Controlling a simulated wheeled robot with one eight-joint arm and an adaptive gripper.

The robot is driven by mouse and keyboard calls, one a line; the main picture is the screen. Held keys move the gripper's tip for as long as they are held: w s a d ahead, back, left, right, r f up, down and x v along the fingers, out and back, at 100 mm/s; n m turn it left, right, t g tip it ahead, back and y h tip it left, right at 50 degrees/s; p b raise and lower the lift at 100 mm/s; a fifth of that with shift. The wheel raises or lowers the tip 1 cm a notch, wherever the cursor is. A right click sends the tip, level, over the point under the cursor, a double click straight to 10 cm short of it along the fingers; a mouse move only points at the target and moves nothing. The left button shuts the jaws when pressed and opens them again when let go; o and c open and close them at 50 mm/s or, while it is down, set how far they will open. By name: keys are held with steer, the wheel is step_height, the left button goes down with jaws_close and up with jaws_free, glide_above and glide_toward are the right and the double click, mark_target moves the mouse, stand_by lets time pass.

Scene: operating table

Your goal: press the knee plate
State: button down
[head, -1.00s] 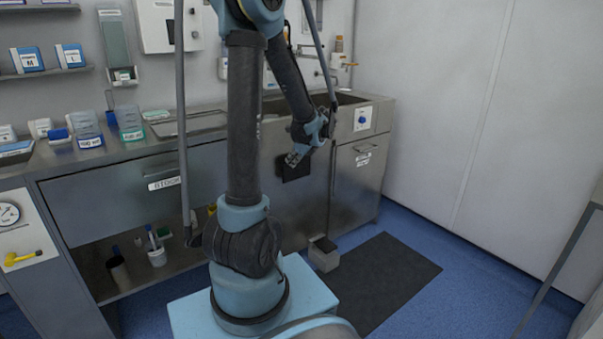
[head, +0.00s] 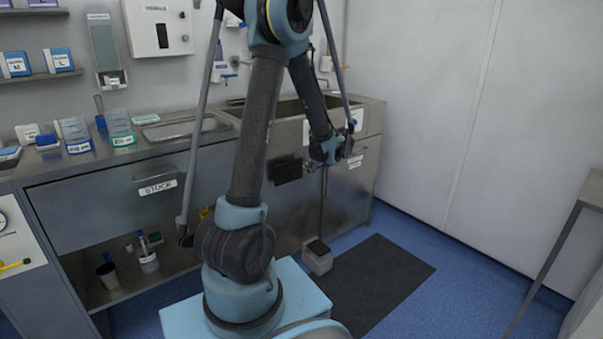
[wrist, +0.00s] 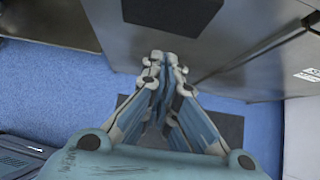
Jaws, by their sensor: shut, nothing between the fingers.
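The knee plate (head: 288,170) is a black rectangular plate on the steel front below the sink. It is largely uncovered in the head view. In the wrist view, a dark plate (wrist: 172,10) at the top edge, cut off by the frame, looks like the same one.
A steel sink counter (head: 210,125) runs along the wall. A small grey block with a black top (head: 317,262) stands on the floor by a dark mat (head: 375,285). A stock drawer (head: 120,205) sits left of the plate. Blue floor is open at right.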

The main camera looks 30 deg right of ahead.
mark_target(290, 172)
steer(key=shift+w+r+x, duration=0.35)
steer(key=shift+x, duration=1.65)
steer(key=shift+w+r+x, duration=0.3)
steer(key=shift+x, duration=1.7)
steer(key=shift+w+r+x, duration=0.35)
steer(key=shift+x, duration=1.7)
steer(key=shift+a, duration=0.15)
steer(key=shift+w+a, duration=0.1)
steer(key=shift+w, duration=1.05)
steer(key=shift+w+r, duration=0.1)
